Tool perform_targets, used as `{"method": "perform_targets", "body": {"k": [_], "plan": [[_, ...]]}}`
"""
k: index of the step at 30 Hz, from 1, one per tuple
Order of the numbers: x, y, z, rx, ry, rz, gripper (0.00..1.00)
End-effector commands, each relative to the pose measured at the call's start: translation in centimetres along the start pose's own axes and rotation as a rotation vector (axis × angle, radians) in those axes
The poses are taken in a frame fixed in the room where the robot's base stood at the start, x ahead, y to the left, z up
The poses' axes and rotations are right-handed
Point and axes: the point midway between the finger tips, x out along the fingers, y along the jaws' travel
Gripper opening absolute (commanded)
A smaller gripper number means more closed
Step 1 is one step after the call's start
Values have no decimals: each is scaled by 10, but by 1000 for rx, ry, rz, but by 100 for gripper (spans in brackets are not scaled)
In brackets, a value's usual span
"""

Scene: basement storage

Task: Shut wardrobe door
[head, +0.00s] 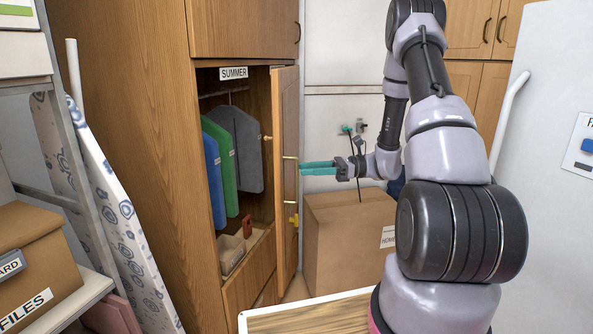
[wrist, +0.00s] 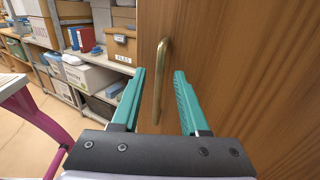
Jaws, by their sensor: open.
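The wooden wardrobe (head: 138,130) stands at the left of the head view, with a "SUMMER" label over its open compartment. Its door (head: 286,130) is hinged on the right side and stands swung out. The door has a brass bar handle (head: 291,158), which also shows in the wrist view (wrist: 160,75). My gripper (head: 302,168) is open, with teal fingers pointing left at the door beside the handle. In the wrist view the handle appears between the two fingers, near their tips. I cannot tell whether the fingers touch it.
Blue, green and grey garments (head: 237,150) hang inside the wardrobe, above a small tray (head: 232,254). A cardboard box (head: 345,235) stands behind my gripper, right of the door. A patterned ironing board (head: 118,210) leans at the left. Loaded shelves (wrist: 80,80) show in the wrist view.

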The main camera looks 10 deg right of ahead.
Motion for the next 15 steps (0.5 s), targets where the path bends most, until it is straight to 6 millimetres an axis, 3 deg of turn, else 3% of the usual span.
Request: {"method": "perform_targets", "body": {"k": [6, 15], "plan": [[30, 0, 0, -1, 1, 2, 44], [37, 0, 0, -1, 1, 0, 44]]}}
